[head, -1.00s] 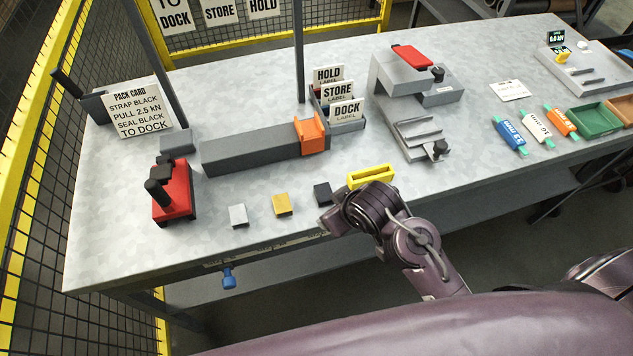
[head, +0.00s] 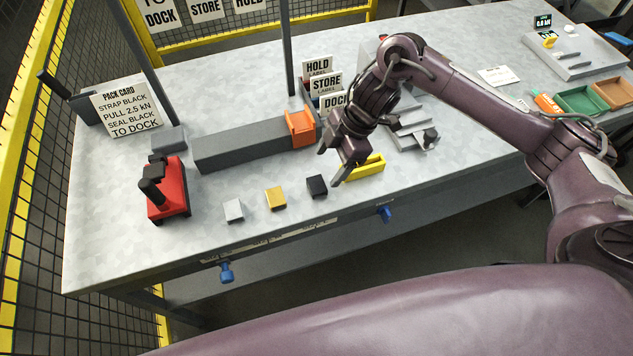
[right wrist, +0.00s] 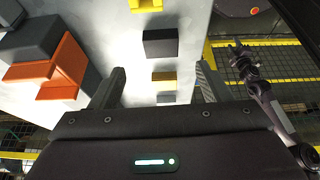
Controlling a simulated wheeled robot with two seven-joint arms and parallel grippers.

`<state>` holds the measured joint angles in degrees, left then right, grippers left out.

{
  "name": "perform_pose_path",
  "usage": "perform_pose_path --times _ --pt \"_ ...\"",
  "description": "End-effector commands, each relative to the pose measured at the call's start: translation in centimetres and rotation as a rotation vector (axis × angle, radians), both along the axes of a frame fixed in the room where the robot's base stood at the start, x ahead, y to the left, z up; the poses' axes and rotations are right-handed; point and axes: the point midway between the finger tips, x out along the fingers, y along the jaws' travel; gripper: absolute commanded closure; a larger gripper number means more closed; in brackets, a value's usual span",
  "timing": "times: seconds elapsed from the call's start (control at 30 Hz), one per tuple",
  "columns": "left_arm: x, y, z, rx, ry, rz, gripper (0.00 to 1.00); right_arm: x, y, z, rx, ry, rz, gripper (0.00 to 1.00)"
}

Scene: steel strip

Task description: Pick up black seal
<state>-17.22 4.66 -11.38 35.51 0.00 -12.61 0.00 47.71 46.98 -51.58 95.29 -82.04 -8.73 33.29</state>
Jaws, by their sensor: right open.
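The black seal (head: 317,186) is a small dark block lying on the steel bench top, at the right end of a row with a gold block (head: 276,198) and a silver block (head: 234,210). My right gripper (head: 331,164) is open and empty, above the bench close to the black seal, fingers pointing down and left. In the right wrist view the black seal (right wrist: 160,43) shows beyond and between the open fingers (right wrist: 162,72), apart from them.
A yellow holder (head: 368,165) lies just right of the black seal, partly behind my right gripper. A grey block with an orange piece (head: 301,127) stands behind the row. A red tool (head: 168,190) stands to the left. Bench in front of the row is clear.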

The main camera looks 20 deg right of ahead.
Motion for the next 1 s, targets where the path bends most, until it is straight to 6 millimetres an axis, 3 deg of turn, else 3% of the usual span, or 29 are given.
perform_pose_path --times 0.13,0.43,0.53,0.7,0.97,1.0 --pt "0.0 0.0 -0.1 0.000 0.000 0.000 0.64 -0.2 -0.7 -0.3 -0.013 0.032 -0.004 0.29" --pt "0.1 0.0 0.0 0.000 -0.001 0.000 0.64 -0.3 1.1 -3.5 -0.009 0.034 -0.003 0.29" --pt "0.1 -0.1 1.1 -0.001 -0.001 -0.001 0.64 -0.2 1.8 -4.4 -0.012 0.033 -0.004 0.29" --pt "0.1 -0.1 1.2 -0.001 -0.001 -0.001 0.64 -0.1 2.5 -6.4 -0.012 0.028 -0.004 0.29" --pt "0.1 -0.2 1.2 -0.002 -0.002 -0.001 0.64 -0.1 2.5 -6.7 -0.013 0.026 -0.003 0.29" --pt "0.1 -0.2 1.2 -0.002 -0.002 -0.001 0.64 -0.1 2.5 -6.7 -0.013 0.026 -0.003 0.34"
